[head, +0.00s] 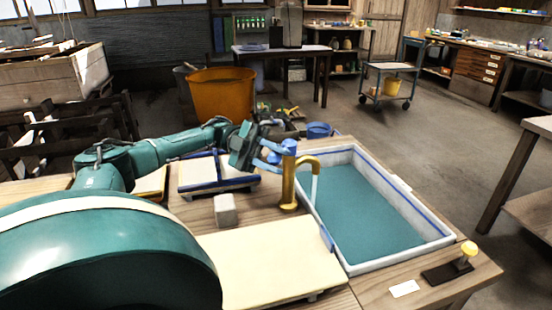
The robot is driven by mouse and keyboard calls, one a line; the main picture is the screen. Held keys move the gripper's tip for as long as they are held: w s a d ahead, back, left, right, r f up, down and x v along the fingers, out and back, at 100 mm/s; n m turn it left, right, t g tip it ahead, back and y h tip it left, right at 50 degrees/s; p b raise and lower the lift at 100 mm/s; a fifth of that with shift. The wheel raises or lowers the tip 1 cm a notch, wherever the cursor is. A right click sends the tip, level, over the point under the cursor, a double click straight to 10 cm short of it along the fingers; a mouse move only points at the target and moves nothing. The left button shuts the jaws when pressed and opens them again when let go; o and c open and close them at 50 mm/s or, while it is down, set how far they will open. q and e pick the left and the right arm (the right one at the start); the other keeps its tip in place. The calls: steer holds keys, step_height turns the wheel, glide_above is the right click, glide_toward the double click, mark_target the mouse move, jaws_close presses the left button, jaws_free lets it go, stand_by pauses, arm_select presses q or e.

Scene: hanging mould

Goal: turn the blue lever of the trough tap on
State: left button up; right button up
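The brass trough tap (289,187) stands at the left edge of the white trough (446,238), its spout curving over the basin. Its blue lever (290,146) is at the top of the post. A pale vertical streak (315,188) hangs below the spout and looks like running water. My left gripper (275,152) is just left of the lever, with its blue fingers spread apart. Whether a finger touches the lever I cannot tell. My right gripper is not in view.
A pale block (225,210) and a cream board (270,262) lie on the bench left of the tap. A blue-edged screen frame (205,190) lies under my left forearm. A yellow-knobbed device (466,255) sits at the near right corner. An orange tub (222,93) stands behind.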

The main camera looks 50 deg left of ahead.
arm_select(q)
steer(key=o, duration=0.4)
steer(key=shift+o, duration=0.2)
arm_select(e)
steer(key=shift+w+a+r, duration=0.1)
arm_select(q)
steer(key=s+a+b, duration=0.1)
steer(key=a+b, duration=0.6)
steer(key=b, duration=0.1)
steer(key=shift+a+b, duration=0.2)
steer(key=shift+b, duration=0.1)
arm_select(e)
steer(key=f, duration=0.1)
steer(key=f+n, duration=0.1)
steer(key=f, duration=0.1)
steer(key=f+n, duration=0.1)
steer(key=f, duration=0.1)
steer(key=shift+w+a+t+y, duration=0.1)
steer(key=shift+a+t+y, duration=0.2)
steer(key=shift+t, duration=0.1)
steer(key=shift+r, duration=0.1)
arm_select(q)
steer(key=shift+f, duration=0.1)
